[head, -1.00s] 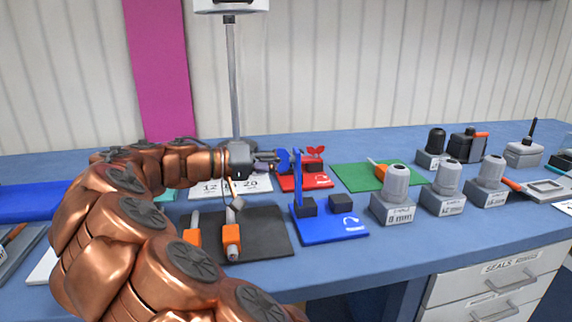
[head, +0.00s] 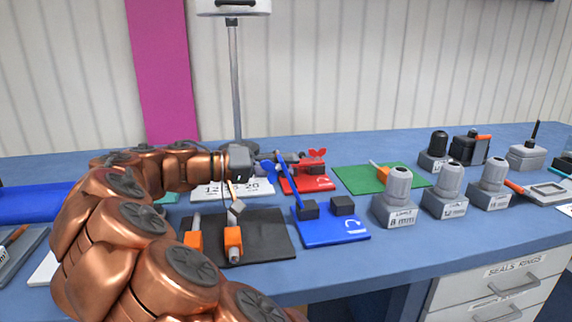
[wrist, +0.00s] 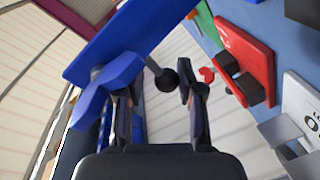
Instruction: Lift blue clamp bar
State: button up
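The blue clamp bar (head: 284,186) leans up and to the left from a black block on the blue plate (head: 330,234). Its winged top (head: 268,169) is just beside my gripper (head: 287,158). In the wrist view the blue clamp bar (wrist: 135,38) crosses the upper left, close to the camera, with a wing by the left finger. My gripper (wrist: 160,98) is open there, with a clear gap between the fingertips. The bar lies beside and beyond the left finger, not clearly between the fingers. Whether they touch cannot be told.
A red plate (head: 308,187) with a red clamp is behind, and a green plate (head: 355,180) lies to its right. A dark mat (head: 262,246) with orange-handled clamps is in front left. Several grey cable glands (head: 398,184) stand at right. A lamp pole (head: 236,80) rises behind my gripper.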

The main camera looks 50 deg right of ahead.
jog(key=v, duration=1.1)
jog(key=shift+a, duration=0.3)
jog(key=shift+w, duration=0.15)
